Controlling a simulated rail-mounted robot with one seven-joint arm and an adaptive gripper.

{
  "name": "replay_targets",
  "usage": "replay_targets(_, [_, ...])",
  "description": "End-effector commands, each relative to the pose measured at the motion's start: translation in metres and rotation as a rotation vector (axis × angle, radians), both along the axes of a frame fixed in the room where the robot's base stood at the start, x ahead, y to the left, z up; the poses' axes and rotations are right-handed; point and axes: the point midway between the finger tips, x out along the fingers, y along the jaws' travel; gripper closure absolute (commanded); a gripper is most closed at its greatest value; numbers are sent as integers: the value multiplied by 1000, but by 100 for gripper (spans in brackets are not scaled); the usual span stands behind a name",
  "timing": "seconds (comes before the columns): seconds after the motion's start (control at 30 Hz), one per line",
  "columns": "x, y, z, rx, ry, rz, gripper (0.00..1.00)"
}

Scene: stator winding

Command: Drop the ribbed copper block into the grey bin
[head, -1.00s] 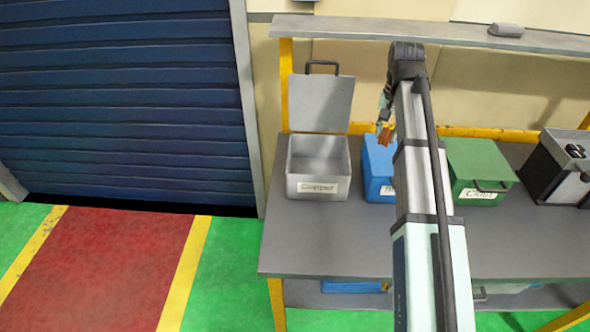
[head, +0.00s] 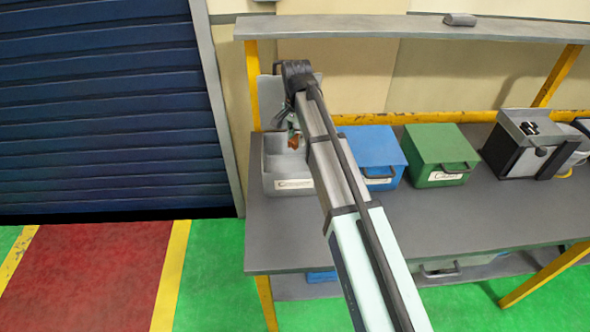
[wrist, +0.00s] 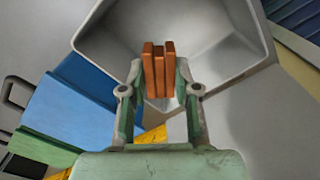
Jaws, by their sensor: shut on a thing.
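The ribbed copper block (wrist: 159,68) is orange-brown with upright ribs and sits between the fingers of my gripper (wrist: 158,82) in the wrist view. My gripper is shut on it. In the head view the block (head: 293,142) shows small beside my arm, in front of the bin's raised lid. The grey bin (head: 274,184) stands open on the bench, labelled "Copper", partly hidden by my arm. In the wrist view the grey bin's open mouth (wrist: 235,75) lies beyond the block, which overlaps the interior in the picture.
A blue bin (head: 372,150) with its lid shut stands just right of the grey bin. A green closed bin (head: 437,147) and a black-and-grey container (head: 520,140) stand further right. A shelf (head: 380,26) runs above the bench (head: 450,220).

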Motion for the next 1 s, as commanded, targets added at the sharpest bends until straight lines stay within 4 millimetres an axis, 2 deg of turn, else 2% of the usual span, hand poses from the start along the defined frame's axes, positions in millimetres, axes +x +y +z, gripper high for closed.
replay_targets(0.1, [0,0,-17,0,0,1,100])
replay_targets(0.3, [0,0,-34,0,1,1,100])
replay_targets(0.67, [0,0,-37,0,0,1,100])
replay_targets(0.7, [0,0,-37,0,0,1,62])
replay_targets(0.77, [0,0,-37,0,0,1,41])
replay_targets(1.0, [0,0,-37,0,0,1,40])
